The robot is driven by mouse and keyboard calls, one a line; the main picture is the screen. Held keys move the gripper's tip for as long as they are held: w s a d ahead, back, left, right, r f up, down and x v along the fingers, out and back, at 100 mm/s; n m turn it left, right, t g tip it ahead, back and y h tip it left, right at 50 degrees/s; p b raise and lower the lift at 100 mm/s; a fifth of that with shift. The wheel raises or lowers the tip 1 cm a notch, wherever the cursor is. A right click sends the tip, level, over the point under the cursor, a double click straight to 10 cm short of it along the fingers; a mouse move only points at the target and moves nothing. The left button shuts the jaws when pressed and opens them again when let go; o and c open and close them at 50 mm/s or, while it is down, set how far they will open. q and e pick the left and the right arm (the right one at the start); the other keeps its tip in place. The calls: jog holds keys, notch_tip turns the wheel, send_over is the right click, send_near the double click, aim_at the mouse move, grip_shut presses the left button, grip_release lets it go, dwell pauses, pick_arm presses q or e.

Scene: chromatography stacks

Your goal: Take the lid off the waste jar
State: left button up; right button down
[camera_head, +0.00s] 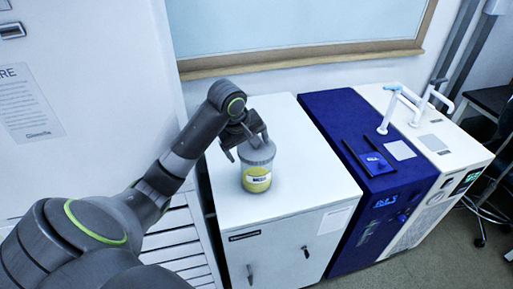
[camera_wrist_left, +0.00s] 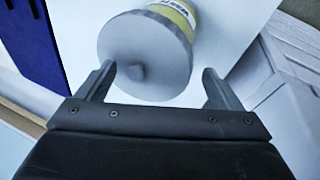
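The waste jar (camera_head: 257,180) is a small jar with a yellow band and a white label, upright on the white cabinet top. My left gripper (camera_head: 246,142) is at the lid from above and behind. Part of the lid is hidden by the gripper in the head view. My right gripper is not in view.
The white cabinet (camera_head: 285,205) has free top around the jar. To its right stand a blue unit (camera_head: 335,115) with a small blue panel (camera_head: 376,162) and a white unit (camera_head: 440,130) with upright white arms (camera_head: 390,110). A wall and window frame (camera_head: 300,58) are behind.

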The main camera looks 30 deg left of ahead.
pick_arm(q)
jog(key=c, duration=1)
jog(key=shift+r, duration=0.55)
notch_tip(320, 180, up, 9)
jog(key=p, duration=0.6)
jog(key=b, duration=0.5)
send_over(248, 150)
notch_tip(248, 150, down, 6)
jog(key=shift+s+r, duration=0.1)
